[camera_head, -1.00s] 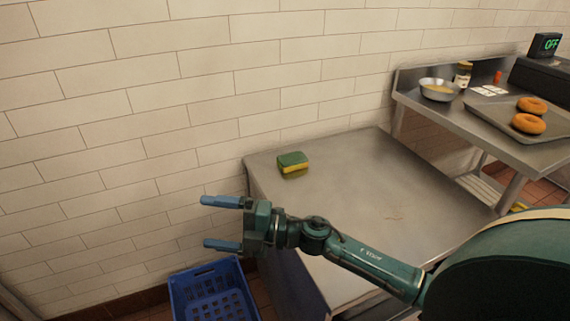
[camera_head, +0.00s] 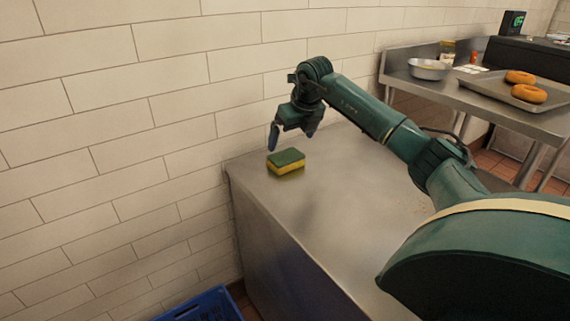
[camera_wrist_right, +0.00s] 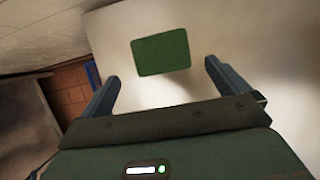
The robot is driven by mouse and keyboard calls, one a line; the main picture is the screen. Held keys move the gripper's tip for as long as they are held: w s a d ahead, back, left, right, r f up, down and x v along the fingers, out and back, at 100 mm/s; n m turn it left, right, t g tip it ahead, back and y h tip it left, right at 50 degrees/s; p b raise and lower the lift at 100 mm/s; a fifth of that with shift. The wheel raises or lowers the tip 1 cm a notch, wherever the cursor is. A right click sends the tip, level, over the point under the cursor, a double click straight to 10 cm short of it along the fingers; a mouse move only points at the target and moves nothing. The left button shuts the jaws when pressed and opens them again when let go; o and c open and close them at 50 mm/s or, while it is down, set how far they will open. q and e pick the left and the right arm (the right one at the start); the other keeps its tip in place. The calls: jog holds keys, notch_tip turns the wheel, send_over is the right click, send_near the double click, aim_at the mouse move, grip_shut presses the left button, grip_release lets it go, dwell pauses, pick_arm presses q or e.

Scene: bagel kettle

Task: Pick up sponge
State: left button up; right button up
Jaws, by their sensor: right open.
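The sponge (camera_head: 286,162), green on top and yellow below, lies flat on the metal counter (camera_head: 330,195) near its far left corner. My right gripper (camera_head: 292,143) points down just above the sponge in the head view, open and empty. In the right wrist view the green top of the sponge (camera_wrist_right: 161,52) shows beyond the open fingers of the right gripper (camera_wrist_right: 160,80), roughly centred between them and apart from them. My left gripper is not in view.
A tiled wall (camera_head: 150,90) runs behind the counter. A blue crate (camera_head: 205,306) is on the floor at the counter's left. A raised metal shelf at the right holds a bowl (camera_head: 428,69) and a tray (camera_head: 500,88) with bagels (camera_head: 528,94).

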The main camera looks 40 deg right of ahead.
aim_at(287, 156)
jog(key=b+x, duration=0.1)
jog(key=x, duration=0.6)
jog(key=shift+f+b, duration=0.3)
jog(key=shift+f, duration=0.05)
jog(key=c, duration=0.8)
